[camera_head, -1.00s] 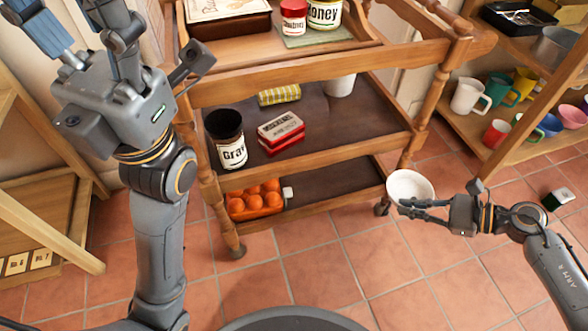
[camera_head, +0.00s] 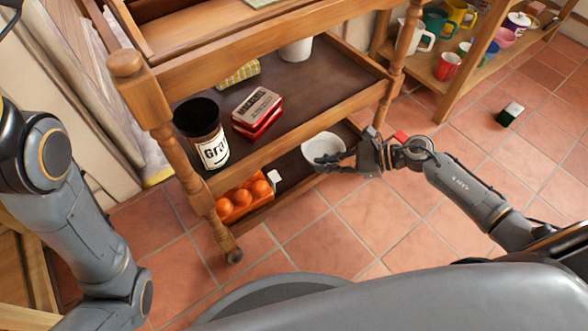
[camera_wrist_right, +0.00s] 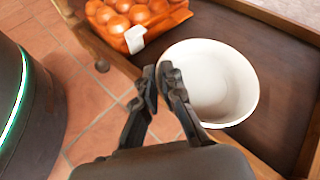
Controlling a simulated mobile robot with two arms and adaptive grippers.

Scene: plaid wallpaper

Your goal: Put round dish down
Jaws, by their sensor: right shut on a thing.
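The round dish (camera_head: 323,148) is a white bowl, upright, at the front right of the trolley's lower shelf (camera_head: 292,166). In the right wrist view the dish (camera_wrist_right: 222,85) is over the dark shelf board (camera_wrist_right: 275,125); I cannot tell whether it touches it. My right gripper (camera_head: 347,160) is shut on the near rim of the dish; its fingers (camera_wrist_right: 160,84) also show in the wrist view. My left arm is at the left edge of the head view, with its gripper out of the picture.
The middle shelf above holds a dark jar (camera_head: 203,135), a red and white box (camera_head: 257,112) and a white pot (camera_head: 296,50). A trolley post (camera_head: 390,85) is close by. Mugs stand on a rack behind.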

